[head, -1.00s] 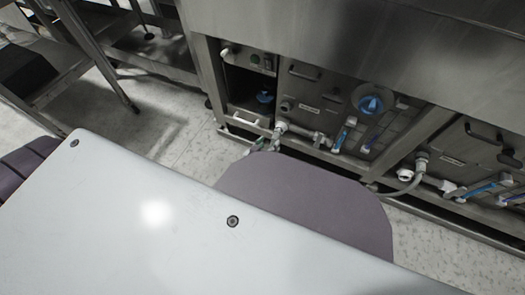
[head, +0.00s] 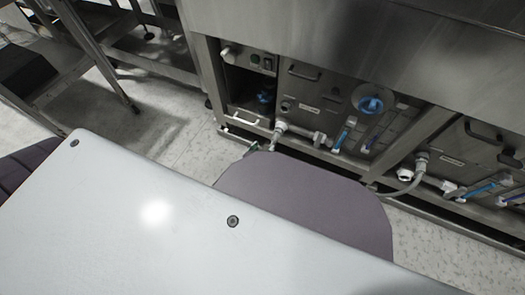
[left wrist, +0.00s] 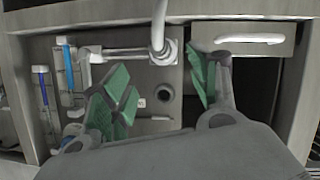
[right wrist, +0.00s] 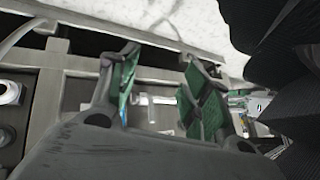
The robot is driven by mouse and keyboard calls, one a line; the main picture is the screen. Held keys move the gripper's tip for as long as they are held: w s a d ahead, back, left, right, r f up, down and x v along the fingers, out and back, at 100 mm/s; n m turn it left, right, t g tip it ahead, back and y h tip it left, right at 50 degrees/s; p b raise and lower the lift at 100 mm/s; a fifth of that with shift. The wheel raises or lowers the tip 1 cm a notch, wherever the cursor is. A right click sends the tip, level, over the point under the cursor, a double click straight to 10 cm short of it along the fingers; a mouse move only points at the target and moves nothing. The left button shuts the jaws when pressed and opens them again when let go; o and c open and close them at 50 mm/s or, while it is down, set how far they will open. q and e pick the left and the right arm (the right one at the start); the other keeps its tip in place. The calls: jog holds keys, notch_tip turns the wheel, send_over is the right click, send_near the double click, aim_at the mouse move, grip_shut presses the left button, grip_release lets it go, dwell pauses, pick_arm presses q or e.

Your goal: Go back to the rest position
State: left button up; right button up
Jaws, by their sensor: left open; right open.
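My left gripper (head: 254,147) shows only as a small green and grey tip in the head view, behind my own arm link. In the left wrist view my left gripper (left wrist: 165,88) has its green-padded fingers wide apart with nothing between them. Steel panels, pipes and a handle of the washer stand beyond the fingers. In the right wrist view my right gripper (right wrist: 160,92) is open and empty, its green pads apart, with washer piping behind. The right gripper is not visible in the head view.
The steel washer (head: 330,30) fills the upper right. A metal rack (head: 75,55) stands at upper left. Bare floor (head: 160,135) lies between rack and washer.

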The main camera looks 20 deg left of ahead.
pick_arm(q)
jog(key=shift+r, duration=0.1)
pick_arm(e)
jog(key=shift+r, duration=0.1)
dwell(0.3)
pick_arm(q)
jog(key=s+a+r+m+g+y+p, duration=0.1)
jog(key=s+a+r+m+g, duration=0.1)
jog(key=s+r+g, duration=0.8)
jog(key=s+r+m, duration=0.1)
jog(key=s+r, duration=0.2)
jog(key=s, duration=0.2)
jog(key=shift+a+m+y, duration=0.15)
jog(key=shift+m+y, duration=0.15)
pick_arm(e)
jog(key=d+r+g+h, duration=0.3)
jog(key=d+r+h, duration=0.1)
jog(key=d+r, duration=0.5)
jog(key=shift+d+r, duration=0.3)
jog(key=shift+r, duration=0.2)
pick_arm(q)
jog(key=shift+w+f+p, duration=0.1)
jog(key=shift+w+p, duration=0.1)
jog(key=shift+p, duration=0.45)
pick_arm(e)
jog(key=shift+w+f, duration=0.15)
